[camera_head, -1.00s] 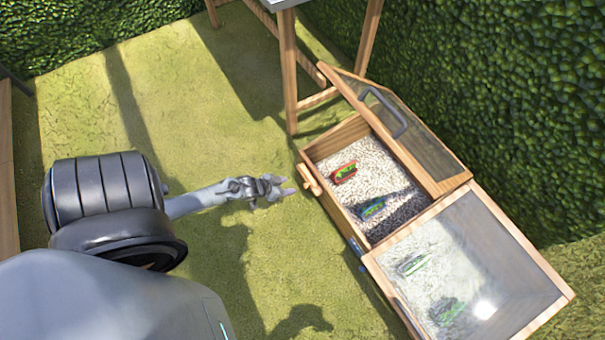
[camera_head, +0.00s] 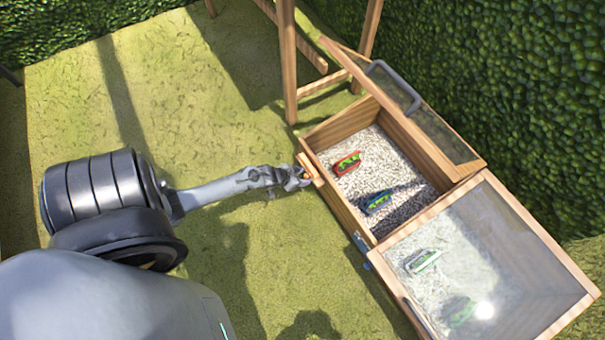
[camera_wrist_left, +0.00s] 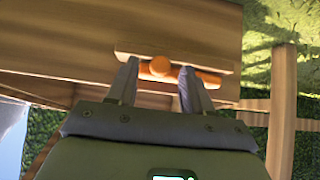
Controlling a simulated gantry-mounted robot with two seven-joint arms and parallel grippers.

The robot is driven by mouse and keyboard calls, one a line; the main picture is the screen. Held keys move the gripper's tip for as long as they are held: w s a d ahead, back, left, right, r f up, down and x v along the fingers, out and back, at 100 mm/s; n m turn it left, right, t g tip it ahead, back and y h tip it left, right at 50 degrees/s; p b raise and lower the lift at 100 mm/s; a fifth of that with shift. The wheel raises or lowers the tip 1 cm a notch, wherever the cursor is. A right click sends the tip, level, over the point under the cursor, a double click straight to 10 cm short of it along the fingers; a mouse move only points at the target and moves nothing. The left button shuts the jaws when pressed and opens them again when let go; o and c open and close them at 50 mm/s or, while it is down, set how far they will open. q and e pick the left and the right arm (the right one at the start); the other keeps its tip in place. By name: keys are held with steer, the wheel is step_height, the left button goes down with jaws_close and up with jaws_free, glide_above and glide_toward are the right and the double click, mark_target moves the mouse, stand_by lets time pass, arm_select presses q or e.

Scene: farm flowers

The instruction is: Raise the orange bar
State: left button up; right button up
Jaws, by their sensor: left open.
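The orange bar (camera_wrist_left: 205,78) shows in the left wrist view, mounted on the side of the wooden box with a round orange knob (camera_wrist_left: 160,66) at its middle. My left gripper (camera_wrist_left: 157,88) is open, with one finger on each side of the knob, close to the bar. Whether the fingers touch it I cannot tell. In the head view my left gripper (camera_head: 302,176) is at the box's left side and hides most of the bar. My right gripper is not in view.
The wooden box (camera_head: 332,196) has one lid (camera_head: 420,98) raised and one glass lid (camera_head: 490,260) closed. Packets, one red (camera_head: 347,163) and one blue (camera_head: 377,202), lie on pale gravel inside. A wooden stand (camera_head: 288,60) is behind. Grass to the left is clear.

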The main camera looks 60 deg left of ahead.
arm_select(q)
steer(key=shift+w+f, duration=0.2)
steer(key=shift+w, duration=0.05)
jaws_close()
stand_by(0.3)
